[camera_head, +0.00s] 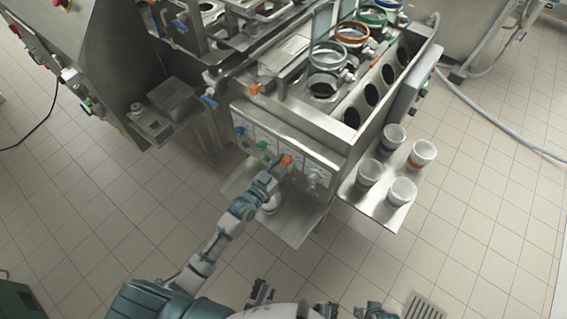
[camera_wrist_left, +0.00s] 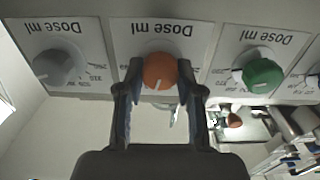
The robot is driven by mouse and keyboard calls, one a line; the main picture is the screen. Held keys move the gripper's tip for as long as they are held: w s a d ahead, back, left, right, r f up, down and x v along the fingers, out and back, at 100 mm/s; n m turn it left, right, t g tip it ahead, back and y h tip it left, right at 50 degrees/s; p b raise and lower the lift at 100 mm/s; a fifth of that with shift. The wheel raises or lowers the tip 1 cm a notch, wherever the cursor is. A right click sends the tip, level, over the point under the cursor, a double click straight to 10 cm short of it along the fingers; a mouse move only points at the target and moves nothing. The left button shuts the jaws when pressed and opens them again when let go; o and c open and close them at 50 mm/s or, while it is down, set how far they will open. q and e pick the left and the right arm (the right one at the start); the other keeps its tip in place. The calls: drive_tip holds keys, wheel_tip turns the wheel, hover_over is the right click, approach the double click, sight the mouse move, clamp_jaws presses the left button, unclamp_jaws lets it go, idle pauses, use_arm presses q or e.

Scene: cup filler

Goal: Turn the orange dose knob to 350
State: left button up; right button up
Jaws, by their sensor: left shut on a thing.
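The orange dose knob (camera_head: 287,160) is on the front panel of the cup filler. In the left wrist view, the orange knob (camera_wrist_left: 160,71) sits on a white "Dose ml" label that appears upside down. A white pointer line on it points toward the bottom of the picture. The scale numbers are partly hidden and too small to read. My left gripper (camera_head: 276,168) is at the panel. In the left wrist view, its two fingers (camera_wrist_left: 160,82) are shut on the orange knob, one on each side. Dark parts at the bottom of the head view do not clearly show my right gripper.
A grey knob (camera_wrist_left: 58,66) and a green knob (camera_wrist_left: 262,75) flank the orange one, each with its own label. A side shelf (camera_head: 396,216) holds several white cups with coloured bands. A lower metal tray (camera_head: 298,228) juts out below the panel.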

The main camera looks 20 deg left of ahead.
use_arm(q)
drive_tip(key=shift+s+f, duration=0.1)
drive_tip(key=shift+f, duration=0.3)
drive_tip(key=o, duration=1)
drive_tip(key=shift+o, duration=0.9)
drive_tip(key=shift+d+r, duration=0.1)
drive_tip(key=shift+r, duration=0.05)
drive_tip(key=shift+s+a, duration=0.2)
drive_tip(key=shift+a, duration=0.1)
drive_tip(key=v, duration=1.1)
drive_tip(key=shift+s, duration=0.2)
